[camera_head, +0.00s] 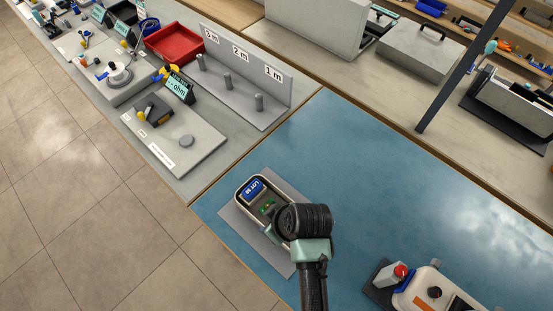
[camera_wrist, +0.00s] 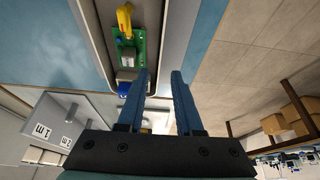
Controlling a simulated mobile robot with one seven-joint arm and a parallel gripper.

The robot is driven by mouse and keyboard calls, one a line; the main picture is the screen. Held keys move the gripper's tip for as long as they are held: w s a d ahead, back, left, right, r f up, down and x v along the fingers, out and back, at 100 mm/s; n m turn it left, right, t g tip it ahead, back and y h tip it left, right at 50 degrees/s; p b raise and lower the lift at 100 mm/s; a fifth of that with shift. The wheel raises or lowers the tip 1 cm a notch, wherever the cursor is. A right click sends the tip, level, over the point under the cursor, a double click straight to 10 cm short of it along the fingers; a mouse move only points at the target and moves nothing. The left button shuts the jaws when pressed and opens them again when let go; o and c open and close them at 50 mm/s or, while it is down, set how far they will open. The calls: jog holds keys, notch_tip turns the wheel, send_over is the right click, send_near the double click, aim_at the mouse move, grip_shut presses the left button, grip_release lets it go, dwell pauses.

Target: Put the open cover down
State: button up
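I cannot clearly make out the cover; my arm hides the monitor's lower right end.
A grey board with length labels and posts (camera_head: 245,75), a grey plate with a round disc (camera_head: 186,141) and a red tray (camera_head: 174,43) are at upper left. The blue surface right of the monitor is clear.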

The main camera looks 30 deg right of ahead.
jog(key=v, duration=0.5)
jog(key=shift+r, duration=0.2)
jog(key=w+a+r+m+t+h, duration=0.1)
jog(key=w+r+t, duration=0.4)
jog(key=r, duration=0.6)
jog(key=w+a+r+t+h, duration=0.1)
jog(key=w+r+t, duration=0.1)
jog(key=w+r, duration=0.65)
jog(key=w+r+m+t+h, duration=0.1)
jog(key=w+r+t, duration=0.3)
jog(key=r, duration=0.8)
jog(key=s+a+r+t, duration=0.1)
jog(key=a+r+t, duration=0.15)
jog(key=r, duration=0.55)
jog(key=a+r+t, duration=0.2)
jog(key=r+t, duration=0.1)
jog(key=r, duration=0.6)
jog(key=s+a+r+m+t, duration=0.1)
jog(key=s+a+r+t, duration=0.1)
jog(key=s+r, duration=0.3)
jog(key=s+a+r+m+t+y, duration=0.1)
jog(key=s+a+r+t, duration=0.2)
jog(key=r, duration=0.9)
jog(key=s+t, duration=0.1)
jog(key=s, duration=0.2)
jog(key=shift+y, duration=0.3)
